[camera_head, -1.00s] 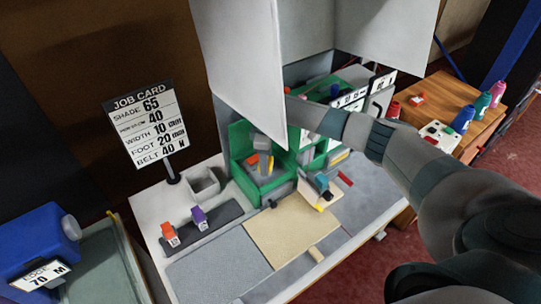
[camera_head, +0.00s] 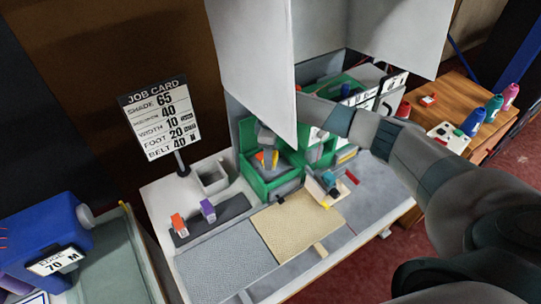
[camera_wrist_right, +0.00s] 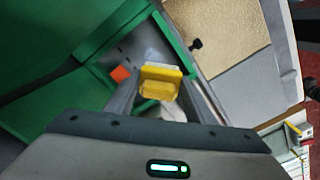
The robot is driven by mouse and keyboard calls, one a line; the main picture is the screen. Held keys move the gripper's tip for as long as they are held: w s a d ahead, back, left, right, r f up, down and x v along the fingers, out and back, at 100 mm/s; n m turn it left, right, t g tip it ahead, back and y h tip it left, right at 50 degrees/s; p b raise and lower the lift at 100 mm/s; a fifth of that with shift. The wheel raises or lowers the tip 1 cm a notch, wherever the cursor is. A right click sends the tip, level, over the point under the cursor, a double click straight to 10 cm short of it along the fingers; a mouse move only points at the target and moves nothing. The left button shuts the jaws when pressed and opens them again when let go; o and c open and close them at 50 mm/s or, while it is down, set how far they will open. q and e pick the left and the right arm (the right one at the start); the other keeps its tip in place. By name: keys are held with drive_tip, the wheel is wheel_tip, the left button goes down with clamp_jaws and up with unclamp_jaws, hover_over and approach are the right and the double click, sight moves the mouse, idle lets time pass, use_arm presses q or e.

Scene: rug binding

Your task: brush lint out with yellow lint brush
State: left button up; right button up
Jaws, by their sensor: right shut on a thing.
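The yellow lint brush (camera_wrist_right: 160,82) sits between the fingers of my right gripper (camera_wrist_right: 159,92), which is shut on it. In the head view the yellow brush (camera_head: 274,157) shows small inside the open green housing (camera_head: 246,135). The gripper there is partly hidden by a white panel, and my right arm reaches in from the right. In the wrist view the green housing walls (camera_wrist_right: 85,62) surround the brush on the left and above. An orange piece (camera_wrist_right: 121,74) lies just left of the brush. I cannot tell whether the brush touches anything, and no lint is discernible. My left gripper is not in view.
White panels (camera_head: 252,60) hang over the housing. A beige mat (camera_head: 290,227) and grey bench top lie in front. Orange (camera_head: 179,225) and purple (camera_head: 208,210) items stand on a dark strip at left. A job card (camera_head: 160,118) stands behind. Coloured bottles (camera_head: 474,122) stand on a wooden table.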

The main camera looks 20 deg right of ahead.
drive_tip(key=shift+r, duration=2.05)
drive_tip(key=shift+r, duration=1.45)
drive_tip(key=shift+s, duration=0.15)
